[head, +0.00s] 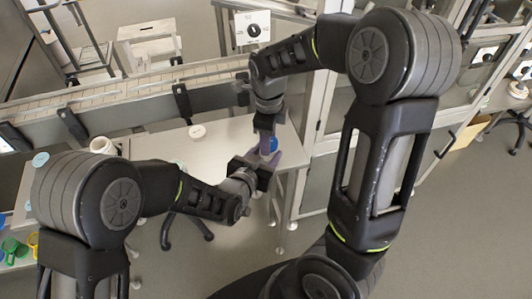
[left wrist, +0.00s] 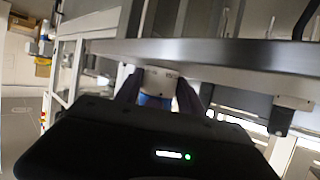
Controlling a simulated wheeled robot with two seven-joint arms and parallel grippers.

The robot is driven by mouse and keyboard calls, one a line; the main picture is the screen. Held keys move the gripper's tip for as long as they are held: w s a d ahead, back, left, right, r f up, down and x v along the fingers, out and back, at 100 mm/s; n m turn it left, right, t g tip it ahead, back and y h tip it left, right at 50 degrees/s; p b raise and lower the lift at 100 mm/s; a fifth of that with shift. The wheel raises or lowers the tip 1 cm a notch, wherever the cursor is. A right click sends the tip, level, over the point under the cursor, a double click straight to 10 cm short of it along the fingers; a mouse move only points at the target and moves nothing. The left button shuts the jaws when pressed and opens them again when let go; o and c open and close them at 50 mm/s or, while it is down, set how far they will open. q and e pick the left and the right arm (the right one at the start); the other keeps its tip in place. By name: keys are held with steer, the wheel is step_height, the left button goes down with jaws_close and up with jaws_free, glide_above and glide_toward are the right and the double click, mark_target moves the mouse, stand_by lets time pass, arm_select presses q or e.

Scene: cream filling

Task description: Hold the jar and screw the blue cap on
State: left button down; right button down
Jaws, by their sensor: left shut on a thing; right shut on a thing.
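In the head view my right gripper (head: 268,147) comes down from above and is shut on the blue cap (head: 274,145), which shows between its purple fingers. My left gripper (head: 264,163) reaches in from the left, just below it, and is shut on the jar. The jar is mostly hidden by the fingers in the head view. In the left wrist view my left gripper's (left wrist: 158,98) two dark fingers stand either side of a whitish body (left wrist: 160,74) and a blue patch (left wrist: 153,101). I cannot tell whether the cap and jar touch.
Both grippers are over a light work table (head: 222,148) beside a conveyor (head: 150,95). A white lid-like disc (head: 197,131) lies on the table. A metal-framed cabinet stands at right.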

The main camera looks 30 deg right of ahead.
steer(key=m, duration=0.5)
steer(key=shift+w+a+r+m, duration=0.1)
steer(key=shift+w+a+m, duration=0.05)
steer(key=shift+w+m, duration=0.15)
steer(key=c, duration=0.8)
jaws_free()
steer(key=shift+s, duration=0.1)
steer(key=n, duration=0.4)
steer(key=shift+s+n, duration=0.1)
steer(key=shift+n, duration=0.8)
